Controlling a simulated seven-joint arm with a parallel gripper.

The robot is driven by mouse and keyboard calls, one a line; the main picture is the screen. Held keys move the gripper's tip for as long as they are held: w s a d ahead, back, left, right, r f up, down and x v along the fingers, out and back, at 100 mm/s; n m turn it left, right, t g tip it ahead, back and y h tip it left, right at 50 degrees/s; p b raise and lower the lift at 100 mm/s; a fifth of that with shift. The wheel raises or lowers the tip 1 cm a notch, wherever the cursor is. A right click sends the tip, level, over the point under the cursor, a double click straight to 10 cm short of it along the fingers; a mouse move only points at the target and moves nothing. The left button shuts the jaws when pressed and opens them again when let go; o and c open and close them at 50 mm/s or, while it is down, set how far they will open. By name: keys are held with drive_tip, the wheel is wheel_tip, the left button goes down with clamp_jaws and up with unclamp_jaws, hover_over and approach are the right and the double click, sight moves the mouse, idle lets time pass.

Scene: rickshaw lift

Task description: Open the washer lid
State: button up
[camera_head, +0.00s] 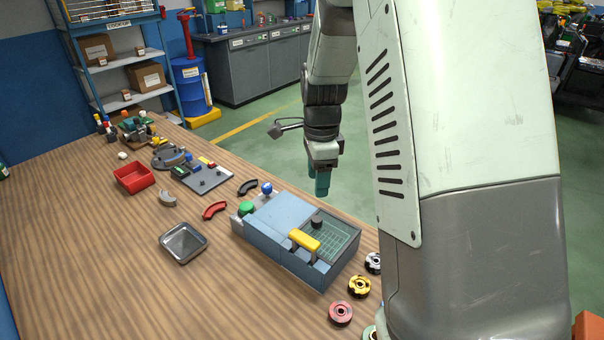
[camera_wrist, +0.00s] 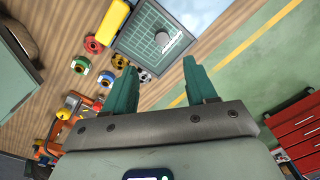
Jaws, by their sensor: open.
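The washer appears to be the blue-grey box (camera_head: 272,224) on the wooden table, left of my gripper. A yellow handle bar (camera_head: 304,240) sits across its front part, next to a panel with a green grid (camera_head: 340,240) and a dark round knob (camera_head: 317,222). I cannot tell which part is the lid. In the wrist view the grid panel (camera_wrist: 140,38) and yellow handle (camera_wrist: 112,22) are at the top, beyond the fingers. My gripper (camera_head: 322,182) has teal fingers and points down beyond the table's right edge. The wrist view shows its fingers (camera_wrist: 162,86) apart and empty.
Several coloured rings, including a red one (camera_head: 340,313) and a yellow one (camera_head: 358,286), lie near the box at the table's edge. A metal tray (camera_head: 183,243), a red bin (camera_head: 134,178) and curved parts lie to the left. The table's front left is clear.

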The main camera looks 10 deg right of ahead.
sight(315, 219)
drive_tip(key=shift+m, duration=0.5)
drive_tip(key=f, duration=1.3)
drive_tip(key=shift+w+f, duration=0.1)
drive_tip(key=shift+w, duration=0.25)
drive_tip(key=shift+c, duration=0.4)
clamp_jaws()
drive_tip(key=shift+a, duration=0.1)
